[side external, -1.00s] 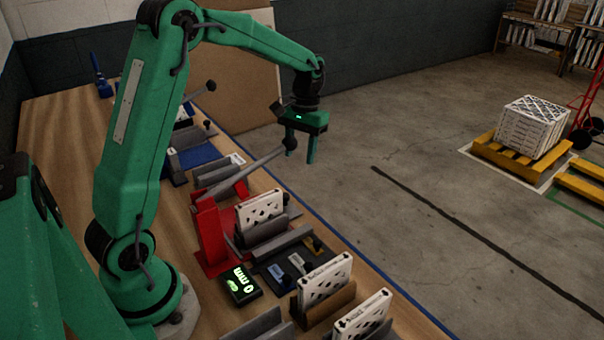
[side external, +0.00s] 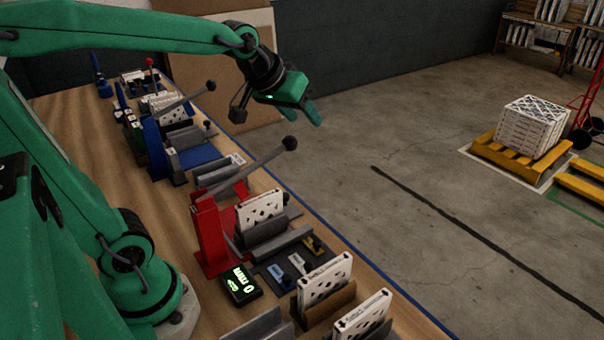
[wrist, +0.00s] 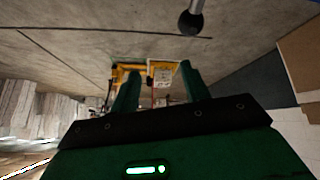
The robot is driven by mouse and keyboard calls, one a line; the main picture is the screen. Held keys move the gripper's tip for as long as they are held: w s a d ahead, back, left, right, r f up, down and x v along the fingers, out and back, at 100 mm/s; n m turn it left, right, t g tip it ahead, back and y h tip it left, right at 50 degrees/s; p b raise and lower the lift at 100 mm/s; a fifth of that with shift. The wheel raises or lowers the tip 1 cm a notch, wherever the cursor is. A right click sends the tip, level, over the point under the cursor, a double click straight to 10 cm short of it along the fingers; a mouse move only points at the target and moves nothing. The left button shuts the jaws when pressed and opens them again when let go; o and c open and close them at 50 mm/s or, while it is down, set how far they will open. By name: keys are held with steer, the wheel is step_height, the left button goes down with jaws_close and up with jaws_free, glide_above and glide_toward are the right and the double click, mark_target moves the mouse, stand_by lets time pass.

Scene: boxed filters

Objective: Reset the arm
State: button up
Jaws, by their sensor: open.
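My gripper (side external: 313,112) is raised in the air above the bench's right edge in the side view, tilted so its fingers point out toward the floor area. In the wrist view its two green fingers (wrist: 158,82) stand apart with nothing held between them. My green arm stretches across the top of the side view from the left. The nearest thing below the gripper is the black-knobbed grey lever (side external: 255,165) of the red press (side external: 207,235), clear of the fingers.
The wooden bench (side external: 75,125) carries a blue press (side external: 155,148), white boxed filters (side external: 260,211) in grey holders, and a lit display (side external: 240,285). A yellow pallet (side external: 512,155) with stacked white boxes (side external: 533,125) stands on the floor. The air around the gripper is clear.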

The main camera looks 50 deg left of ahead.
steer(key=s+d+f+m+g, duration=0.1)
steer(key=s+f+m, duration=0.1)
steer(key=s, duration=0.5)
steer(key=s+d+f+m+g, duration=0.1)
steer(key=s+d+f, duration=0.1)
steer(key=s, duration=0.5)
steer(key=shift+s+f+m+h, duration=0.2)
steer(key=shift+s+m+h, duration=0.1)
steer(key=shift+s+m, duration=0.1)
